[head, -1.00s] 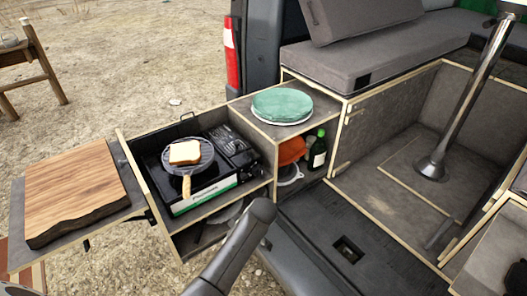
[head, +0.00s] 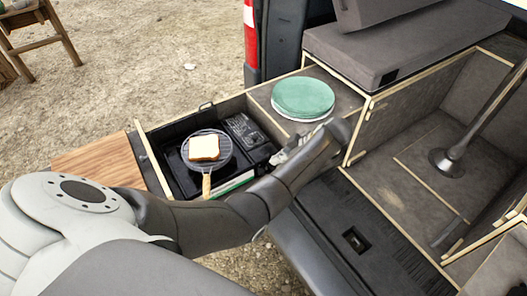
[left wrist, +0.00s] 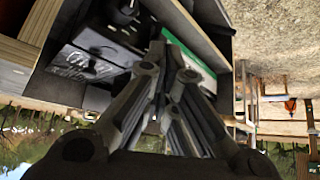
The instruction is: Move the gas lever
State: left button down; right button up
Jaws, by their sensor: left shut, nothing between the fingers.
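The camping stove (head: 180,174) sits in the pulled-out drawer, with a dark control panel (head: 245,130) at its right end. Its marked dark panel (left wrist: 88,62) and green-and-white front strip (left wrist: 190,65) show in the left wrist view. I cannot make out the gas lever itself. My left gripper (head: 280,156) is by the stove's right end, partly hidden by my forearm. In the left wrist view its fingers (left wrist: 165,48) are together and empty, near the stove's panel and front strip. I cannot tell whether they touch it. My right gripper is out of view.
A round grill pan (head: 224,160) holding bread (head: 205,147) is on the stove. Green plates (head: 303,97) sit on the shelf right of it. A wooden board (head: 95,160) lies left, partly behind my arm. The van's dark floor (head: 365,215) is clear to the right.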

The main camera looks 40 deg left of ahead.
aim_at(263, 172)
pick_arm(q)
jog(key=shift+f, duration=0.1)
jog(key=shift+b+x, duration=1.9)
jog(key=shift+x, duration=1.6)
jog(key=shift+s, duration=0.1)
jog(key=shift+f+b, duration=0.65)
jog(key=shift+f, duration=0.3)
jog(key=d, duration=0.2)
jog(key=w+d+r, duration=0.1)
